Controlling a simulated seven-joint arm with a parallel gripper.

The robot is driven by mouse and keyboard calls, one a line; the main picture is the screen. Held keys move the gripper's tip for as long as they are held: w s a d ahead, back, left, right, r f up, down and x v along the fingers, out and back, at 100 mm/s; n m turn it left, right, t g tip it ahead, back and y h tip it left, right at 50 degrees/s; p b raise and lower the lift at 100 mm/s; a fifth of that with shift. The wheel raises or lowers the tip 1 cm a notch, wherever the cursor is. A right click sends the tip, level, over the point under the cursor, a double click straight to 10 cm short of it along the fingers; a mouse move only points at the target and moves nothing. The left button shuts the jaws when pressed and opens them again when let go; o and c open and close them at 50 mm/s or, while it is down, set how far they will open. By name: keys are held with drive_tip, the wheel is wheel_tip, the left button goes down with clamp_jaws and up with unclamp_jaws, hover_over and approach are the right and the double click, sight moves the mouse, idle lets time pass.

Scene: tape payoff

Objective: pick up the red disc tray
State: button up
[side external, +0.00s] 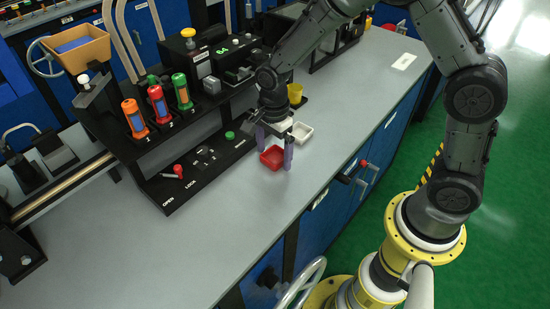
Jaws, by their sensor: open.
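The red disc tray (271,157) is a small red open dish on the grey bench top. My gripper (274,156) is pointed down at it, with its two pale purple fingers apart. One finger is at the tray's left and back side, the other at its right side. The jaws are open, and I cannot tell whether either finger touches the tray. The gripper body partly hides the area behind the tray.
A white tray (300,132) sits just behind the red one. A yellow cup (295,93) stands farther back. A black control station (180,140) with colored canisters and a red-knobbed lever borders the left. The grey bench (220,240) is clear toward the front.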

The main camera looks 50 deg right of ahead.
drive_tip(key=c, duration=1.3)
drive_tip(key=shift+r, duration=0.1)
drive_tip(key=shift+c, duration=0.2)
